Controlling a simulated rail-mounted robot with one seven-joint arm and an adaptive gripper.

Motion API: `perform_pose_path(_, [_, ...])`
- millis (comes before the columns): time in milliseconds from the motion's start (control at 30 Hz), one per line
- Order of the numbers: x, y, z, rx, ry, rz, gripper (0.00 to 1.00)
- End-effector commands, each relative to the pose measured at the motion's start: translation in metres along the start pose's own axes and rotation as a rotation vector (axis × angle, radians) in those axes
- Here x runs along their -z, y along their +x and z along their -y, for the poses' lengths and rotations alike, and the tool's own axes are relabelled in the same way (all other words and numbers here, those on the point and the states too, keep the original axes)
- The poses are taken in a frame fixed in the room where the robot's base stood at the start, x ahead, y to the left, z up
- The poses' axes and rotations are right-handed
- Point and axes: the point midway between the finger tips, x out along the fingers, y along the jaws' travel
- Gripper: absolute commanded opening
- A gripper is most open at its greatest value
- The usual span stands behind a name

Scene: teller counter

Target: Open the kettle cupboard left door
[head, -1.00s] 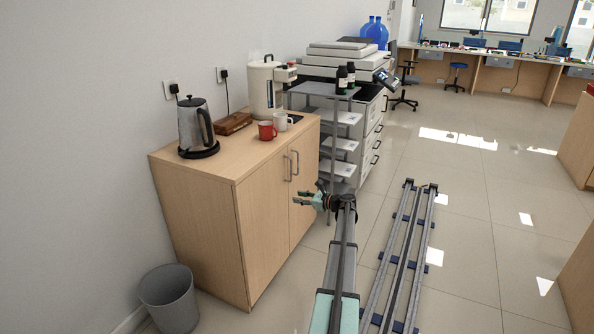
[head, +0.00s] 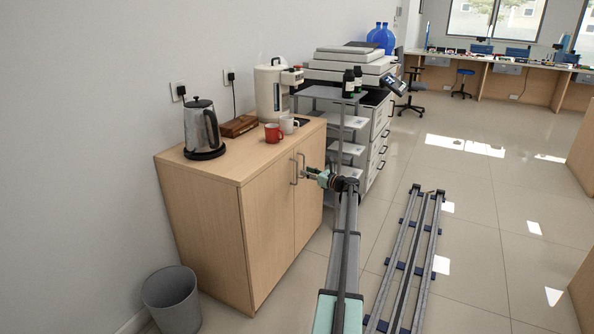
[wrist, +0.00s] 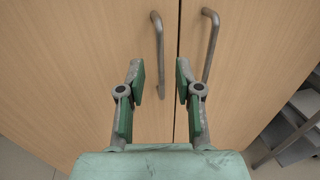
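The kettle cupboard (head: 205,225) is a light wood cabinet with two doors, both shut. Its left door (head: 267,225) has a grey vertical bar handle (head: 294,171) near the seam; in the wrist view, the left handle (wrist: 159,45) lines up with the gap between my fingers. The right handle (wrist: 211,45) stands just right of my right finger in that view. My gripper (wrist: 160,78) is open and empty, pointing at the doors. In the head view, my gripper (head: 309,172) is at handle height, close to the handles. I cannot tell whether it touches either one.
A kettle (head: 202,128), a red mug (head: 273,133), a wooden box (head: 239,126) and a white urn (head: 270,92) stand on top. A grey bin (head: 172,298) is at the cupboard's left front. A shelf rack (head: 343,120) stands beyond the right door.

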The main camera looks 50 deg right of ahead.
Motion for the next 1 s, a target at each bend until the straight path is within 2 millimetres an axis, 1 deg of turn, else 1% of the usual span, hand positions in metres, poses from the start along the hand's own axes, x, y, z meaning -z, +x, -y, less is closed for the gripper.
perform_pose_path(33, [0.001, 0.012, 0.002, -0.001, 0.0, 0.0, 0.34])
perform_pose_path(100, [0.001, 0.024, 0.002, -0.001, 0.0, 0.0, 0.34])
perform_pose_path(200, [0.001, 0.04, 0.001, -0.001, -0.001, 0.0, 0.34])
perform_pose_path(333, [0.0, 0.055, 0.001, 0.0, -0.001, 0.0, 0.34])
perform_pose_path(500, [0.0, 0.064, 0.0, 0.0, 0.0, 0.0, 0.34])
perform_pose_path(800, [0.0, 0.065, 0.0, 0.0, 0.0, 0.0, 0.34])
perform_pose_path(833, [0.0, 0.065, 0.0, 0.0, 0.0, 0.0, 0.27])
perform_pose_path(867, [0.0, 0.065, 0.0, 0.0, 0.0, 0.0, 0.17])
perform_pose_path(900, [0.0, 0.065, 0.0, 0.0, 0.0, 0.0, 0.03])
perform_pose_path(933, [0.0, 0.065, 0.0, 0.001, 0.0, 0.0, 0.0])
perform_pose_path(1000, [0.0, 0.065, 0.0, 0.0, 0.0, 0.0, 0.0])
